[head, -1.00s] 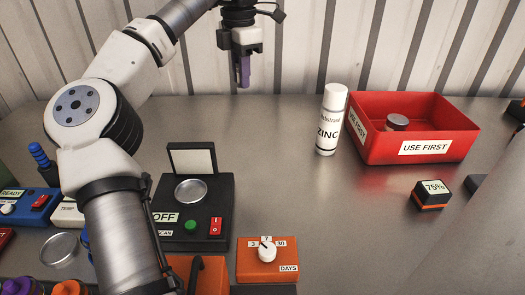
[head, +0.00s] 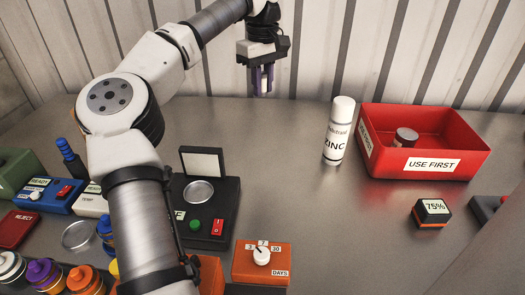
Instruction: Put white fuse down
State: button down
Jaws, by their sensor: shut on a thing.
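My gripper (head: 262,90) is raised above the back of the bench, in front of the corrugated wall, and points down. A white-topped piece (head: 10,267), possibly the white fuse, stands at the lower left edge, partly cut off. A purple-topped piece (head: 42,271) and an orange-topped piece (head: 84,280) stand beside it. My gripper is far from this group, up and to the right.
A red USE FIRST bin (head: 420,180) holds a small can (head: 405,138). A white ZINC spray can (head: 339,135) stands left of it. A black device (head: 222,225), an orange DAYS dial box (head: 262,272) and a 75% block (head: 432,212) are on the bench. Its middle is clear.

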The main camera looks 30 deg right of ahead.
aim_at(262, 156)
notch_tip(262, 156, down, 19)
jog(key=p, duration=0.2)
jog(key=shift+f+p, duration=0.15)
jog(key=shift+p, duration=0.25)
jog(key=shift+f, duration=0.2)
jog(key=c, duration=1.3)
grip_release()
jog(key=shift+r, duration=0.1)
notch_tip(262, 156, up, 12)
jog(key=shift+r+b, duration=0.1)
jog(key=shift+b, duration=0.95)
